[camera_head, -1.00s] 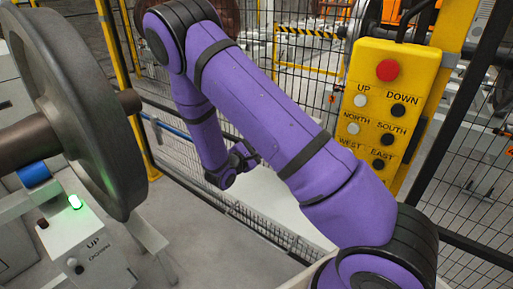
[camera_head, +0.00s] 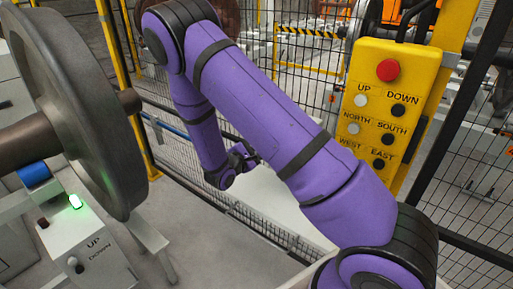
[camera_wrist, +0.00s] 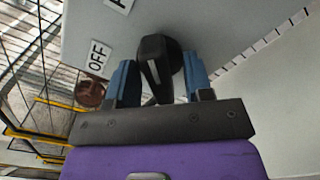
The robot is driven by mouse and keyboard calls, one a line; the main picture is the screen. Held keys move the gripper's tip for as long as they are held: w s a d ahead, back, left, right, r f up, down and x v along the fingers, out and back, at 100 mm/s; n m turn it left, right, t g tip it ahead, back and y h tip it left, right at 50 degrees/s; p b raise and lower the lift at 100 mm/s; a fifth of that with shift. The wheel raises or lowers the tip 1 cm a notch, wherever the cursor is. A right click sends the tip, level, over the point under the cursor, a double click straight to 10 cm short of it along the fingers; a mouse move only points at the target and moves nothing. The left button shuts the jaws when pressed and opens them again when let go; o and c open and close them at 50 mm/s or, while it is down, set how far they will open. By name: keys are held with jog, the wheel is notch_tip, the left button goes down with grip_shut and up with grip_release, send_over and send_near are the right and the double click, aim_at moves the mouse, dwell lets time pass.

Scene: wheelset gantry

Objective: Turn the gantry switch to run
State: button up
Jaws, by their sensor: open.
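The black switch knob (camera_wrist: 158,66) stands out from a grey panel (camera_wrist: 215,25) in the wrist view. An "OFF" label (camera_wrist: 97,56) is on the panel to the left of the knob, and part of another label (camera_wrist: 121,4) is cut off at the top edge. My gripper (camera_wrist: 160,78) is open, with one blue finger on each side of the knob. I cannot tell whether the fingers touch it. In the head view my gripper (camera_head: 246,156) is small and dark beyond my purple arm, and the knob cannot be made out.
A yellow button box (camera_head: 388,110) with a red button hangs at the right by the mesh fence (camera_head: 300,75). A large wheelset (camera_head: 85,110) stands at the left. Below it is a grey control box (camera_head: 85,245) with a lit green light (camera_head: 76,201).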

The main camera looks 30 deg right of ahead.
jog(key=v, duration=1)
jog(key=shift+a, duration=0.2)
jog(key=shift+s, duration=0.1)
jog(key=s+d+r+m+g+y, duration=0.35)
jog(key=s+r+m, duration=0.2)
jog(key=r, duration=0.35)
jog(key=s+d+r+m+g+y, duration=0.35)
jog(key=s+r+g, duration=0.2)
jog(key=r, duration=0.25)
jog(key=s+a+r+m+t+y, duration=0.2)
jog(key=s+r+t+y, duration=0.1)
jog(key=s+r, duration=0.4)
jog(key=s+a+r+m+t+y, duration=0.2)
jog(key=s+r+y, duration=0.4)
jog(key=s, duration=0.3)
jog(key=shift+s+a+r+t+y, duration=0.25)
jog(key=shift+a+r+t, duration=0.35)
jog(key=shift+t, duration=0.6)
jog(key=shift+a+f, duration=0.1)
